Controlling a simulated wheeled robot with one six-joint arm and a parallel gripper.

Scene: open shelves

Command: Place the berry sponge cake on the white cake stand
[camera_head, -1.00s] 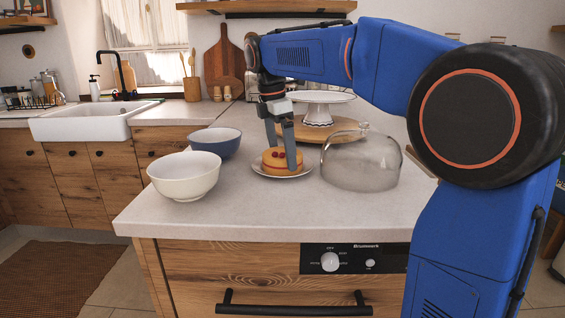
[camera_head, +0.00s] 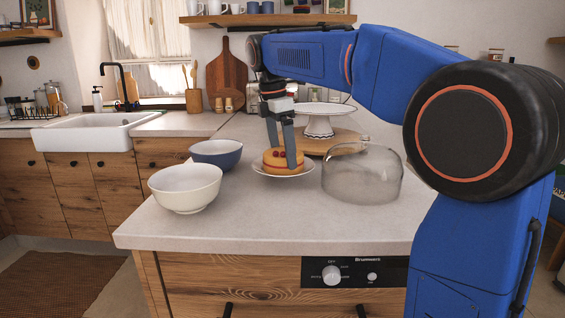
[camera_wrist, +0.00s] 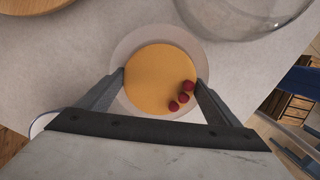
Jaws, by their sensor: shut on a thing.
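The berry sponge cake (camera_head: 278,161), golden with red berries on top, sits on a small white plate (camera_head: 262,169) on the counter. My gripper (camera_head: 287,165) reaches down over it and is shut on the cake. In the wrist view, the fingers (camera_wrist: 162,88) press on both sides of the round cake (camera_wrist: 152,75), with its berries near the right finger. The white cake stand (camera_head: 318,108) stands behind and to the right, on a round wooden board (camera_head: 345,140); its top looks empty.
A clear glass dome (camera_head: 360,175) stands on the counter right of the plate; its edge also shows in the wrist view (camera_wrist: 240,18). A cream bowl (camera_head: 186,188) and a blue bowl (camera_head: 217,154) stand to the left. The front counter is clear.

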